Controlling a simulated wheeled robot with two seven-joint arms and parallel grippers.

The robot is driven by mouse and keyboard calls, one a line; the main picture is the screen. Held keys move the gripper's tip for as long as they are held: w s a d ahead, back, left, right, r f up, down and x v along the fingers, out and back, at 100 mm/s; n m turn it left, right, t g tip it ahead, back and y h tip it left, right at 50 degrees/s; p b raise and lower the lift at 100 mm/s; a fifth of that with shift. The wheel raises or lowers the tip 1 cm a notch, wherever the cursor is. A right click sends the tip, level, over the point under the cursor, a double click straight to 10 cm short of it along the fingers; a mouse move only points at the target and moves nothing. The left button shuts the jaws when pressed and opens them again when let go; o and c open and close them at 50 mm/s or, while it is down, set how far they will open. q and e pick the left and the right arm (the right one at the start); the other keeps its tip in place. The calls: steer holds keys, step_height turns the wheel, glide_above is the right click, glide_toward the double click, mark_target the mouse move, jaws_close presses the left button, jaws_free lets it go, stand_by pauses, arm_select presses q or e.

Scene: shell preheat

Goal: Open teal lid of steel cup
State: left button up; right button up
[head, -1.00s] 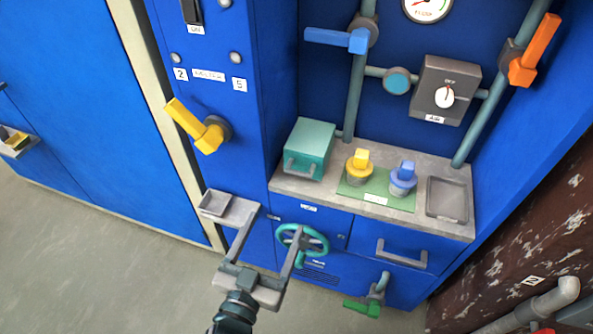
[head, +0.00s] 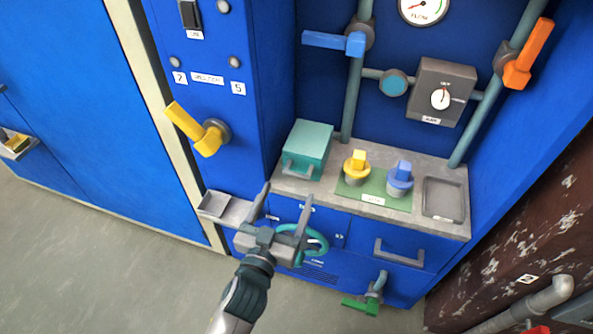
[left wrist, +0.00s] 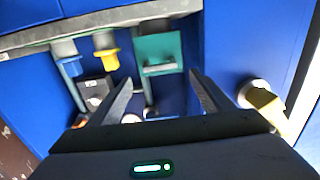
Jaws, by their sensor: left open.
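A teal box-like lid or cover (head: 308,147) with a grey bar handle sits at the left end of the counter, and it looks closed. A steel cup cannot be made out under it. The teal piece also shows in the left wrist view (left wrist: 160,48), beyond my fingertips. My left gripper (head: 287,191) is open and empty, with its fingers pointing up toward the counter's front edge, apart from the teal piece. In the left wrist view, its two fingers (left wrist: 160,82) are spread wide with nothing between them. My right gripper is not in view.
A yellow-handled piece (head: 356,165) and a blue-handled piece (head: 400,178) stand on a green mat (head: 372,199). A grey tray (head: 444,199) lies to the right. A teal wheel (head: 318,242) and a small ledge (head: 228,208) are near my left gripper.

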mark_target(296, 175)
arm_select(q)
steer(key=x, duration=0.8)
steer(key=shift+w+f+p, duration=0.1)
steer(key=shift+p, duration=0.3)
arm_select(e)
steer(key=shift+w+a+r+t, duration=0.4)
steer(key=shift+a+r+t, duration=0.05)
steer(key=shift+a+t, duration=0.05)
